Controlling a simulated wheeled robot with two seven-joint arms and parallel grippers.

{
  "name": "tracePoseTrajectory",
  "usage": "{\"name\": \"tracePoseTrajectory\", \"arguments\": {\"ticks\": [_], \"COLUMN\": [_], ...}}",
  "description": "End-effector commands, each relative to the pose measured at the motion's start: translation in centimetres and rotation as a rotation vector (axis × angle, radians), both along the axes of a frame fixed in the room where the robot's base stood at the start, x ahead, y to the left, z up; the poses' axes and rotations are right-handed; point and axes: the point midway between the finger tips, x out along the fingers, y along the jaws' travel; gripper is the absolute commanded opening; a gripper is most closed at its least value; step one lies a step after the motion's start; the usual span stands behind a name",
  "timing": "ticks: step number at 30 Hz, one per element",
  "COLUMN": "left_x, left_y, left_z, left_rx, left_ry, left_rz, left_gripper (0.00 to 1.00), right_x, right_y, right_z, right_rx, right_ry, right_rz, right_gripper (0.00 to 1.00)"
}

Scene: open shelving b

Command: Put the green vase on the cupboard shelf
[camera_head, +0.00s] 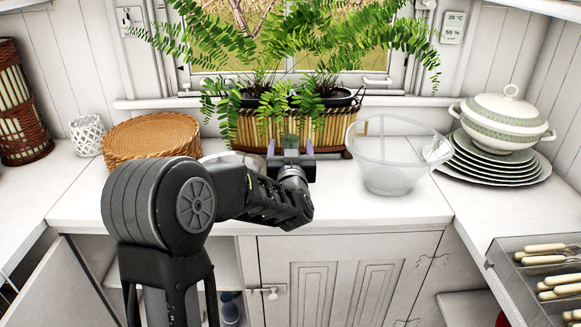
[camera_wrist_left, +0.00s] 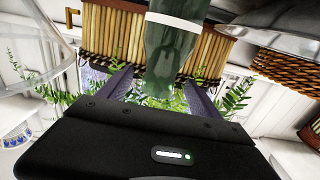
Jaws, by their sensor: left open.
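The green vase (camera_wrist_left: 168,55) is dark green glass with a pale band. In the left wrist view, which looks upside down, it stands just ahead of and between my fingers, in front of the bamboo planter. My left gripper (camera_head: 291,147) is open over the counter in front of the planter; its fingers (camera_wrist_left: 156,88) also show in the wrist view. I cannot tell whether they touch the vase. In the head view the gripper and arm mostly hide the vase. The cupboard shelf (camera_head: 226,262) shows partly below the counter, behind my arm. My right gripper is out of view.
The planter (camera_head: 250,130) with ferns stands behind the gripper. A clear bowl (camera_head: 388,175) is to its right, a round wicker basket (camera_head: 150,137) to its left. Stacked plates (camera_head: 495,168) carry a tureen (camera_head: 507,117). An open cupboard door (camera_head: 62,283) juts out at lower left.

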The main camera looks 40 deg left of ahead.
Motion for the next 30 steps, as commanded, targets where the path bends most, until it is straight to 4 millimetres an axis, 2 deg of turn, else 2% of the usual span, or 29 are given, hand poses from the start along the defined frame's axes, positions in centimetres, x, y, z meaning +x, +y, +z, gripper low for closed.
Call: {"name": "tracePoseTrajectory", "arguments": {"ticks": [11,30], "left_x": [3.8,3.9], "left_y": [2.8,2.8], "left_z": [-0.3,-0.3], "left_rx": [0.001,0.000], "left_ry": [0.000,0.000], "left_rz": [0.001,0.000], "left_gripper": [0.74,0.73], "right_x": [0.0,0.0], "right_y": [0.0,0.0], "right_z": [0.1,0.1], "right_rx": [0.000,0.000], "right_ry": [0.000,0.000], "right_rz": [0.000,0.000], "right_gripper": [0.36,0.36]}}
